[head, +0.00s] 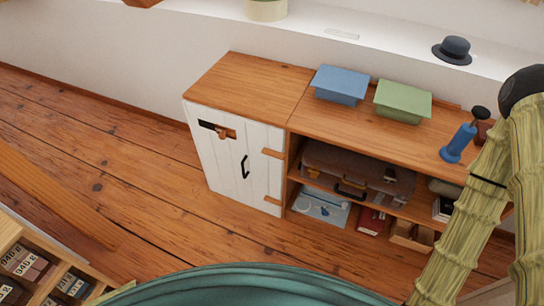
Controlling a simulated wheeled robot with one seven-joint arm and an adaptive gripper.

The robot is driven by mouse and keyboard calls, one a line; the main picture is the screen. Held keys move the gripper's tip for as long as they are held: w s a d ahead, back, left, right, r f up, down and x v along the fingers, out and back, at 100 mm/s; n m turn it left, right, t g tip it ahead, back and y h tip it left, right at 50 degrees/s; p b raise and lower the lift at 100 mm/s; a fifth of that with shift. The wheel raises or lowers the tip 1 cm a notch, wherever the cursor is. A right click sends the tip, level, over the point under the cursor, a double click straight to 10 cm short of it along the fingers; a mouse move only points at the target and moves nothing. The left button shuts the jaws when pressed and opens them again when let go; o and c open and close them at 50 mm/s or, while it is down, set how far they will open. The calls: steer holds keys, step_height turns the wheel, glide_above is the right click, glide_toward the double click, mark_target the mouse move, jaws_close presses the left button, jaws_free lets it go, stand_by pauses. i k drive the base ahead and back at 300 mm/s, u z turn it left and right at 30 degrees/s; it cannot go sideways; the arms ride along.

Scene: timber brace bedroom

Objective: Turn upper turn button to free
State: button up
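A small brown wooden turn button (227,132) sits near the top left of a white plank door (228,175), beside a dark slot or plate (206,124). It looks roughly crosswise, but its exact angle is too small to tell. The door is shut in the front of a wood-topped cabinet (245,82). A black handle (245,167) is on the door's middle, and wooden straps (272,153) are on its right edge. No second turn button can be made out. My gripper is not in view.
An open shelf (300,172) right of the door holds a suitcase (355,176), books and boxes. Blue (341,84) and green (403,101) lidded boxes and a blue pump-like object (459,142) stand on top. A drawer-like crate (35,265) is lower left.

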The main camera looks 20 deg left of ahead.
mark_target(267, 152)
steer(key=z, duration=1.75)
steer(key=k, duration=1.3)
steer(key=u, duration=1.65)
steer(key=i, duration=0.5)
steer(key=u, duration=0.1)
